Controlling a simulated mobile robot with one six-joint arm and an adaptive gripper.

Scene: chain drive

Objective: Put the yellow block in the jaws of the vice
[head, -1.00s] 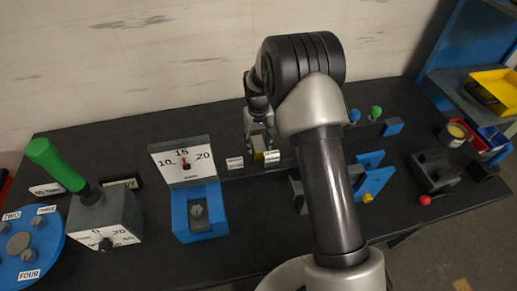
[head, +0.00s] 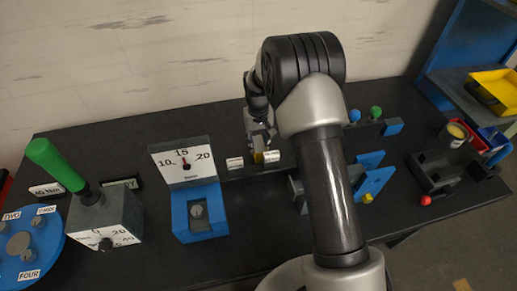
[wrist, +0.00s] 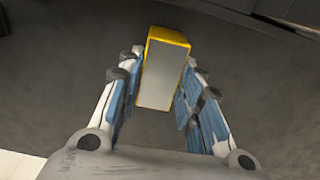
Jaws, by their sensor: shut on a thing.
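The yellow block (wrist: 167,70) is between the two blue-padded fingers of my gripper (wrist: 160,98) in the wrist view. It stands out past the fingertips, with a pale grey face toward the camera and yellow edges. In the head view my gripper (head: 262,146) is at the back middle of the bench, partly hidden by my arm. A bit of the yellow block (head: 258,157) shows below it. A dark two-block device with a red knob (head: 435,172), which looks like the vice, stands at the right, apart from my gripper.
A blue gauge stand (head: 207,212) and a grey box with a green lever (head: 104,217) stand to the left. A blue bracket (head: 374,183) lies right of my arm. A can (head: 454,134) and yellow tray (head: 494,91) are at the far right. Small label plates flank my gripper.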

